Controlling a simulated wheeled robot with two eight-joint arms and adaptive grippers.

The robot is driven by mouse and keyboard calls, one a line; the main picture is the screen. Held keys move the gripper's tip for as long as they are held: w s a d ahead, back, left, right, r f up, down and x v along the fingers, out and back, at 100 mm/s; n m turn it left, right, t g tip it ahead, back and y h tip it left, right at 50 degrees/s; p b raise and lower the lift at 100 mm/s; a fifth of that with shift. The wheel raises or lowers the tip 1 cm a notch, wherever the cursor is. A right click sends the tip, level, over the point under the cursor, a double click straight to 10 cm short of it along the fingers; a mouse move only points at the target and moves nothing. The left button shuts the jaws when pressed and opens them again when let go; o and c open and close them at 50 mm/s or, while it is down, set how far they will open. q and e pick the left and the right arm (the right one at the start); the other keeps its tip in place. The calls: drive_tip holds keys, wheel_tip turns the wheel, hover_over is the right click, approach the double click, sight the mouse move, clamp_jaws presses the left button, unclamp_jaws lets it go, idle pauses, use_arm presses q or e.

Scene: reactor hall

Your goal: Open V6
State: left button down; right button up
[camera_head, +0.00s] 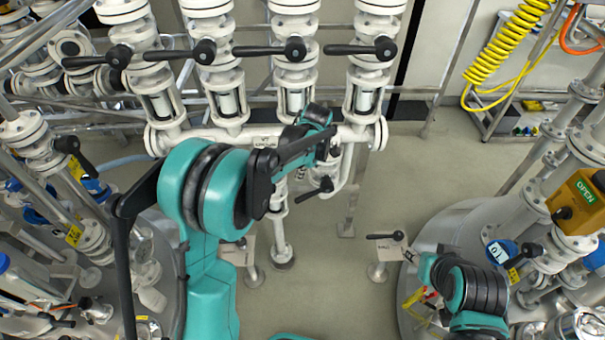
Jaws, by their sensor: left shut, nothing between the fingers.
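No V6 label is readable here, so I cannot tell which valve is V6. Four valves with long black lever handles stand in a row at the top: the far left handle (97,57), the second (182,52), the third (270,48) and the far right (361,48). Lower black handles show at the middle pipe (315,190) and on a small floor stand (385,236). My left gripper (322,150) is shut and empty, in front of the horizontal white pipe (255,137), partly hidden by its own arm.
Piping with a black handle (72,150) crowds the left. A yellow OPEN sign box (577,202) sits on the right piping, near a large grey vessel (455,228). A coiled yellow hose (507,42) hangs at the upper right. The middle floor (320,275) is mostly clear.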

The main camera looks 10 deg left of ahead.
use_arm(q)
drive_tip(key=b, duration=0.4)
hover_over(300, 198)
drive_tip(key=s+a, duration=0.1)
drive_tip(key=s, duration=0.1)
drive_tip(key=s+d+x, duration=0.1)
drive_tip(key=d+x, duration=0.1)
drive_tip(key=x, duration=0.8)
drive_tip(key=shift+w+d+f+b, duration=0.15)
drive_tip(key=shift+w+d+f, duration=0.15)
drive_tip(key=shift+f, duration=0.2)
drive_tip(key=shift+w+d+f+b, duration=0.2)
drive_tip(key=shift+w+f, duration=0.1)
drive_tip(key=shift+f, duration=0.2)
drive_tip(key=shift+w+d+f+b, duration=0.1)
drive_tip(key=shift+w+d+f, duration=0.15)
drive_tip(key=shift+f, duration=0.25)
use_arm(e)
wheel_tip(300, 198, down, 5)
drive_tip(key=shift+s, duration=0.1)
